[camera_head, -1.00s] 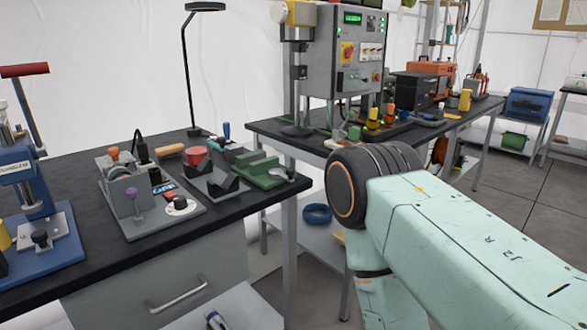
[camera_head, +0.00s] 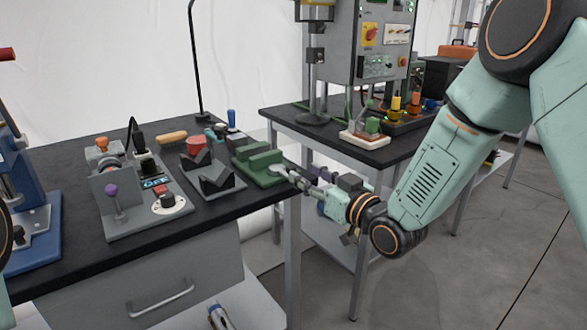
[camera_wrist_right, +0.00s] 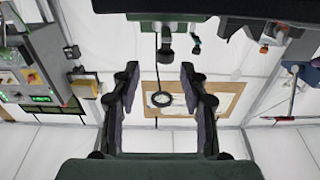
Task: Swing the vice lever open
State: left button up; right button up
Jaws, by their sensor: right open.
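The green vice (camera_head: 258,163) sits at the right end of the near black bench in the head view. A small grey rounded part, seemingly its lever end (camera_head: 277,170), shows at its right side. My right gripper (camera_head: 292,177) is by that end, at the bench's right edge; I cannot tell whether it touches. In the right wrist view my right gripper (camera_wrist_right: 158,82) is open, with nothing between its fingers. A dark green body, probably the vice (camera_wrist_right: 170,26), shows at the top of that view, beyond the fingers. My left gripper is not in view.
Grey V-blocks (camera_head: 212,175) and a control panel (camera_head: 148,200) with a purple-knobbed lever stand left of the vice. A blue press (camera_head: 35,225) is at far left. A second bench (camera_head: 385,153) with a grey machine stands behind my right arm. Floor is open at right.

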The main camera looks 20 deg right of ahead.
aim_at(290, 166)
jog(key=x, duration=0.2)
jog(key=a+b+x, duration=0.1)
jog(key=x, duration=0.2)
jog(key=shift+s, duration=0.2)
jog(key=shift+w, duration=0.45)
jog(key=shift+a, duration=0.1)
grip_shut()
